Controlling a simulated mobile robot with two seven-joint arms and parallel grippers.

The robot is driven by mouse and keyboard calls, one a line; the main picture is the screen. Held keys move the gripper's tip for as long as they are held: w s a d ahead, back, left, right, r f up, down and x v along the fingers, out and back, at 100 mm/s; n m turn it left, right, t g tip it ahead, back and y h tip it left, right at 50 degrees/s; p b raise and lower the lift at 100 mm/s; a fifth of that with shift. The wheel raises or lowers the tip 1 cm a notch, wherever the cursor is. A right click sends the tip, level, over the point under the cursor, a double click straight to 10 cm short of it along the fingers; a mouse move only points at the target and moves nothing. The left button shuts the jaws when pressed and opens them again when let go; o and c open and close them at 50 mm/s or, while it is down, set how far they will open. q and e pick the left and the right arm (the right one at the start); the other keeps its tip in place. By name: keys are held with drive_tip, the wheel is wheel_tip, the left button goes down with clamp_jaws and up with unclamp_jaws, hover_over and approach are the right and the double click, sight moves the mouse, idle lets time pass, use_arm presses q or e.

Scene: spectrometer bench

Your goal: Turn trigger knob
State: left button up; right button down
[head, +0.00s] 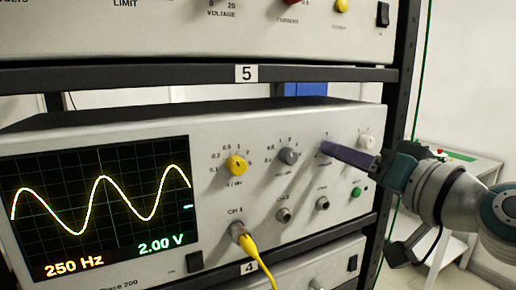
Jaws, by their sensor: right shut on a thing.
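The oscilloscope (150,130) has a light grey front panel with a row of knobs right of its screen. My right gripper (324,149) reaches in from the right. Its dark fingers are shut at a spot between the grey knob (289,156) and the white knob (366,142). They hold a knob there that the fingers hide. The lettering around it is too small to read, so I cannot confirm which knob is the trigger knob. My left gripper is not in view.
The screen (100,205) shows a yellow wave, 250 Hz and 2.00 V. A yellow knob (236,165) sits left of the grey one. A yellow cable (254,258) hangs from CH 1. A black rack post (398,100) stands close to my right gripper.

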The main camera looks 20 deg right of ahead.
drive_tip(key=shift+r+m+p, duration=0.1)
drive_tip(key=shift+m+p, duration=0.7)
drive_tip(key=shift+m, duration=4.1)
drive_tip(key=c, duration=0.7)
unclamp_jaws()
drive_tip(key=shift+s, duration=0.1)
